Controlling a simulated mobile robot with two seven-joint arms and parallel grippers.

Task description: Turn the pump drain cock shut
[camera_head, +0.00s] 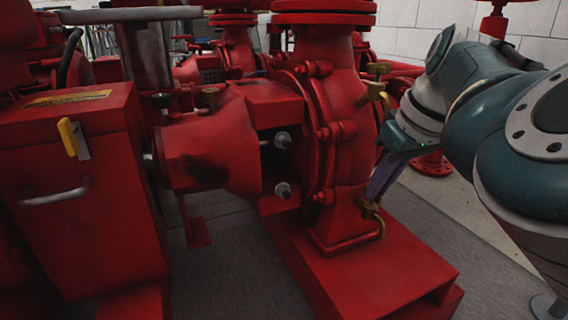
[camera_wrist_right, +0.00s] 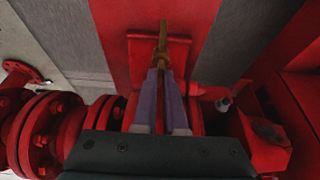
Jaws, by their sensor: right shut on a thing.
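The pump drain cock (camera_head: 373,212) is a small brass fitting low on the right side of the red pump casing (camera_head: 340,150), just above its foot. Its outlet bends down towards the red base. My right gripper (camera_head: 374,198) reaches in from the right, its purple-grey fingers at the cock. In the right wrist view the two fingers (camera_wrist_right: 160,72) close together on the cock's brass handle (camera_wrist_right: 162,50). The fingers hide part of the cock, so its exact handle angle is hard to tell. My left gripper is not in view.
Another brass cock (camera_head: 375,90) sits higher on the casing, close to my right wrist. The red base (camera_head: 370,270) juts out below. A red cabinet with a yellow-handled switch (camera_head: 72,138) stands left. Grey floor (camera_head: 490,270) is open at right.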

